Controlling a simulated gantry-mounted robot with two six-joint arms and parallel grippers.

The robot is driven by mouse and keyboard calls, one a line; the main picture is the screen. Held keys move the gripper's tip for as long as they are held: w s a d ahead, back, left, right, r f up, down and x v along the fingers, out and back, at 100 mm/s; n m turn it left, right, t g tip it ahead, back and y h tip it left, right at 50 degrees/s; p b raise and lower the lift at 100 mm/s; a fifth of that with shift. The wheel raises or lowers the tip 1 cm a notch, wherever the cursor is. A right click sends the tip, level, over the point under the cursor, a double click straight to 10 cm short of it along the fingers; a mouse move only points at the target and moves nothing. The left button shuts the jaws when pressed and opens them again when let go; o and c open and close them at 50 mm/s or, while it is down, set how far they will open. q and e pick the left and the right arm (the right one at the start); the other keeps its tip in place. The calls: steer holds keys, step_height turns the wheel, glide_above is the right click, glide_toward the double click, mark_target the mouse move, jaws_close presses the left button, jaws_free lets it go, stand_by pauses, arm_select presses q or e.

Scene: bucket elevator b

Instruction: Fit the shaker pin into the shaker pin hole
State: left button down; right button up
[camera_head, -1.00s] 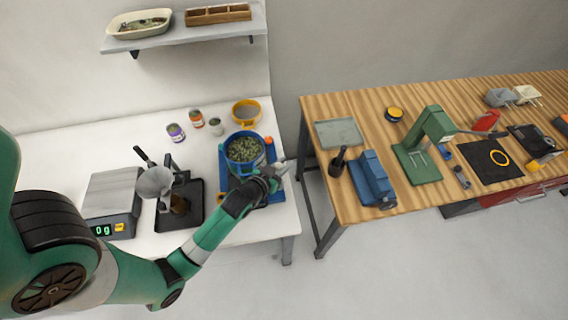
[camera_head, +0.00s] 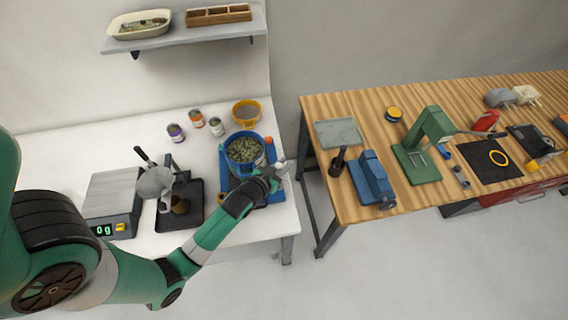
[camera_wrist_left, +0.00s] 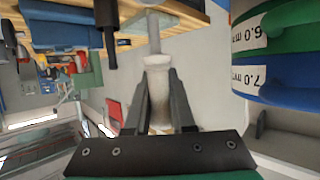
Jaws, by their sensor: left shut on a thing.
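My left gripper (camera_head: 279,168) is at the right side of the blue shaker (camera_head: 269,148), near the front right of the white table. It is shut on the shaker pin, a pale, rounded handle with a thin metal rod. In the left wrist view, my left gripper's fingers (camera_wrist_left: 158,92) close around the handle of the shaker pin (camera_wrist_left: 157,66), and the rod points away from the fingers. The sieve stack (camera_head: 244,150) with green contents stands on the shaker; its blue and green rings (camera_wrist_left: 277,78) are at the right in the wrist view. I cannot make out the pin hole.
A scale (camera_head: 113,204) reading 0 g and a black tray (camera_head: 190,215) stand left of the shaker. Several cans and a yellow bowl (camera_head: 246,112) stand behind it. A wooden bench (camera_head: 330,105) with a blue vise (camera_head: 371,180) is to the right, across a gap.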

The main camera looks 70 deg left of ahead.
stand_by(0.3)
arm_select(q)
steer(key=shift+f+b, duration=1.8)
steer(key=shift+f, duration=0.45)
steer(key=c, duration=0.7)
jaws_free()
steer(key=shift+d, duration=0.1)
steer(key=shift+s+d+r, duration=0.15)
steer(key=shift+s+r, duration=0.1)
steer(key=shift+s, duration=0.1)
steer(key=p+v, duration=0.1)
steer(key=v, duration=0.9)
steer(key=shift+s+d+r, duration=0.1)
steer(key=shift+s+d, duration=0.1)
steer(key=shift+s, duration=0.05)
